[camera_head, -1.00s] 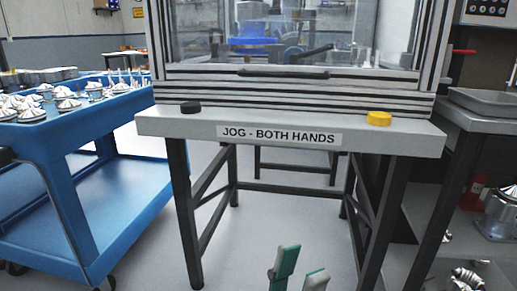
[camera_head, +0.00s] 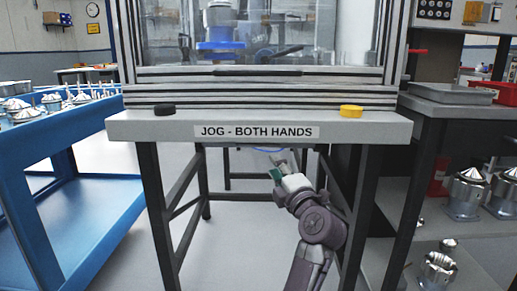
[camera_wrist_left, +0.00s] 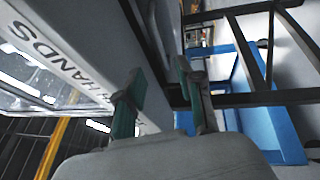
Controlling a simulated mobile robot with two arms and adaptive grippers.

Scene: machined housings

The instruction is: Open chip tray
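No part is plainly recognizable as the chip tray. The machine enclosure has a ribbed lower front (camera_head: 200,95) with a long dark handle (camera_head: 258,73). Below it is a grey bench front (camera_head: 140,128) labelled "JOG - BOTH HANDS". My left gripper (camera_head: 278,165) is just under this bench front, between its dark legs. In the left wrist view, its two teal-padded fingers (camera_wrist_left: 161,75) are apart with nothing between them. The bench's lettered face (camera_wrist_left: 65,70) runs close along the left finger. My right gripper is out of view.
A black button (camera_head: 164,109) and a yellow button (camera_head: 351,111) sit on the bench top. A blue cart (camera_head: 70,135) with metal parts stands left. A dark side bench (camera_head: 465,112) with a grey tray stands right. Machined housings (camera_head: 464,195) lie on its lower shelf.

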